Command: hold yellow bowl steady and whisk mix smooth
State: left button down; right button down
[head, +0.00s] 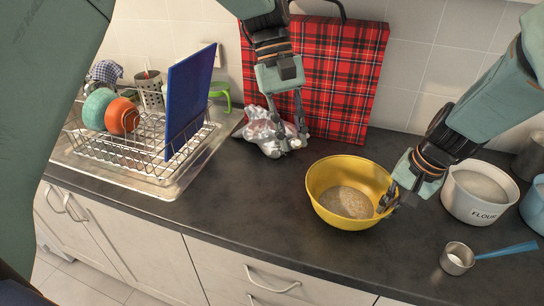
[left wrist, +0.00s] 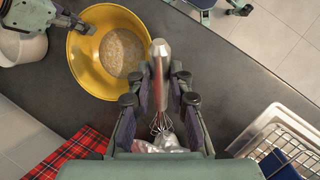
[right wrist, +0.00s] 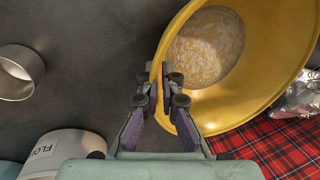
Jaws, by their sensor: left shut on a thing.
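The yellow bowl (head: 330,204) stands upright on the dark counter with a pale, lumpy mix (head: 346,201) inside. It also shows in the left wrist view (left wrist: 87,68) and the right wrist view (right wrist: 270,95). My right gripper (head: 385,200) has its fingers on either side of the bowl's right rim and looks closed on it. My left gripper (head: 286,142) is behind and left of the bowl, over the counter. It is shut on the whisk (left wrist: 160,75), whose handle shows between the fingers and whose wires are partly hidden by the gripper.
A crumpled shiny bag (head: 262,132) lies beside my left gripper, before a red tartan board (head: 350,85). A flour canister (head: 475,205) and a measuring cup (head: 457,258) are at right. A dish rack (head: 130,150) is at left. Counter is clear before the bowl.

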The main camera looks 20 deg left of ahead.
pick_arm(q)
jog(key=w+d+r+n+t+h, duration=0.2)
jog(key=d+r+n+t+h, duration=0.2)
jog(key=r+n, duration=0.4)
jog(key=w+d+r+n+t+h, duration=0.1)
jog(key=d+r+n+t+h, duration=0.2)
jog(key=d+r+n+t, duration=0.4)
jog(key=shift+w+d+r+n+t+h, duration=0.25)
jog(key=shift+w+r+n+t+h, duration=0.2)
jog(key=shift+n, duration=1.85)
jog(key=shift+f, duration=0.15)
notch_tip(320, 180, down, 14)
jog(key=shift+f, duration=0.25)
jog(key=shift+d, duration=0.1)
